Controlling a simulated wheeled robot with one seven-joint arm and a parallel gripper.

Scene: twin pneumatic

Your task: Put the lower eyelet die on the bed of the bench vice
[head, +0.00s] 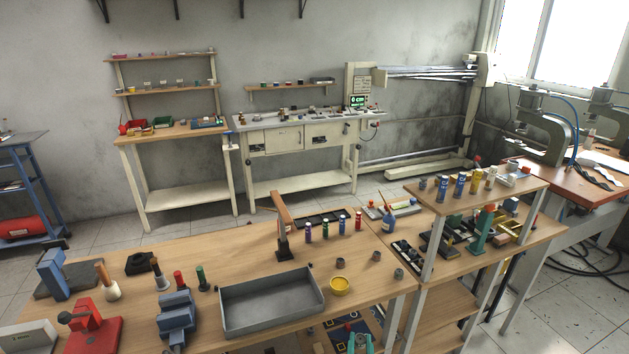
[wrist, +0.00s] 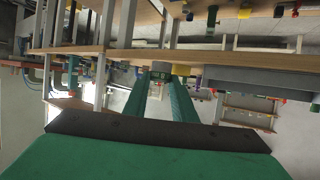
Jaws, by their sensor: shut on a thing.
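My gripper (head: 360,341) is at the bottom edge of the head view, in front of the bench. Its green fingers also show in the wrist view (wrist: 163,80), closed on a small greyish piece (wrist: 160,74) at their tips. This may be the lower eyelet die, but it is too small to tell. A blue block-like tool (head: 177,312) on the front left of the bench looks most like the bench vice. The held piece is apart from it, well to its right. The vice's bed is hard to make out.
A grey tray (head: 272,302) lies between the vice and the gripper side. A red press (head: 92,326) is left of the vice. An orange-brown upright tool (head: 282,226) rises behind the tray.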

